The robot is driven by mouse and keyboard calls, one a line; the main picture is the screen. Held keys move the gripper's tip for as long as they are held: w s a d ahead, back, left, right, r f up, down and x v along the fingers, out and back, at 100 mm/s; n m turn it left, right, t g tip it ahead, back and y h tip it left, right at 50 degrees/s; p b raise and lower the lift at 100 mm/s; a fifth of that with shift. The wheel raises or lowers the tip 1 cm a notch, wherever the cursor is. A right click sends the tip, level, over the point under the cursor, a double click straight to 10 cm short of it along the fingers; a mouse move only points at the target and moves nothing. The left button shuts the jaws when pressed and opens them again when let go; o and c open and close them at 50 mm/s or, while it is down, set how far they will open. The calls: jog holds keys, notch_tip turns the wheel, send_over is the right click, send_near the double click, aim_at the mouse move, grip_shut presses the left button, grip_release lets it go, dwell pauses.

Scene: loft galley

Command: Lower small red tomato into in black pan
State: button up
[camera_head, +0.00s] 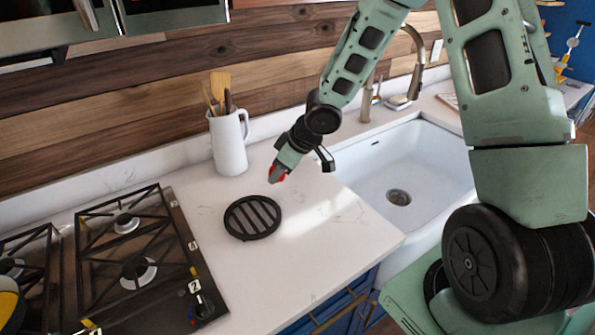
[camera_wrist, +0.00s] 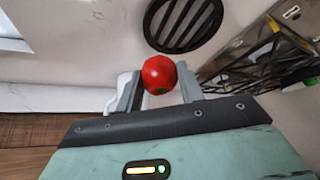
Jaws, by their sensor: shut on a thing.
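The small red tomato (camera_wrist: 159,74) is held between the two fingers of my gripper (camera_wrist: 160,84) in the wrist view. A dark round vessel with a yellow inside (camera_head: 8,303), possibly the black pan, is cut off by the left edge of the head view, on the stove. My gripper is far to its right. Most of that vessel is out of view.
The round black slatted trivet (camera_head: 252,217) lies flat on the counter (camera_head: 300,270); it also shows in the wrist view (camera_wrist: 183,22). A white utensil jug (camera_head: 229,145) stands behind it. The gas stove (camera_head: 135,262) is left, the white sink (camera_head: 425,165) right.

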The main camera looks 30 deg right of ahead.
jog(key=a+r+p, duration=0.1)
jog(key=a, duration=3.1)
jog(key=s+a+r+p, duration=0.1)
jog(key=a+r, duration=0.1)
jog(key=a, duration=3)
jog(key=shift+s+a, duration=0.25)
jog(key=shift+r, duration=0.1)
jog(key=shift+f+b, duration=2.1)
jog(key=shift+f, duration=0.8)
jog(key=shift+f+b, duration=0.85)
jog(key=shift+f, duration=0.25)
